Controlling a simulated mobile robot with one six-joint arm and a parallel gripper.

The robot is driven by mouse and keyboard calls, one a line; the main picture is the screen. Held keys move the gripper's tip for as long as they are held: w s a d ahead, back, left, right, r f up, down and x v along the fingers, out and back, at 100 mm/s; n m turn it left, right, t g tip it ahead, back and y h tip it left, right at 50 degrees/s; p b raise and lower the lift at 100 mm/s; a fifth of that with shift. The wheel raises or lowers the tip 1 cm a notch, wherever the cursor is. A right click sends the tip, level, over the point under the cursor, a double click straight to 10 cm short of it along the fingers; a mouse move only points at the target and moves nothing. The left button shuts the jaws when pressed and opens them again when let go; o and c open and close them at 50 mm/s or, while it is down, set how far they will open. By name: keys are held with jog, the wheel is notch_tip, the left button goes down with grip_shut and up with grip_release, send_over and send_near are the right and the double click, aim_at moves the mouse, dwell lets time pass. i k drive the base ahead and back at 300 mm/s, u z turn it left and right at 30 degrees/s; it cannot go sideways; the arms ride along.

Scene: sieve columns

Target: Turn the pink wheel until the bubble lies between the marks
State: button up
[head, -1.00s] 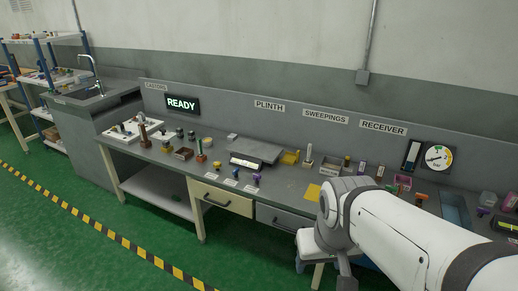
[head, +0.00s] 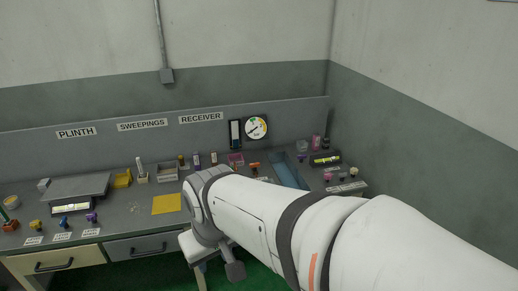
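A small device with a yellow-green vial (head: 325,159) stands at the right end of the bench in the head view. A small pink wheel (head: 328,177) is in front of it, at the left of a short row of knobs. The bubble and marks are too small to make out. My arm reaches in from the lower right, and its far end bends down in front of the bench, left of the wheel and well apart from it. No gripper fingers can be made out.
A blue tray (head: 289,172), a round gauge (head: 256,128) and small bins stand left of the device. A yellow sheet (head: 167,204) lies on the bench. A scale-like plinth (head: 77,188) with coloured knobs is at the left. A wall closes off the right side.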

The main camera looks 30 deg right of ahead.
aim_at(328, 176)
jog(key=z, duration=1.6)
jog(key=k, duration=0.55)
jog(key=u, duration=0.3)
jog(key=i, duration=1.65)
jog(key=z, duration=0.55)
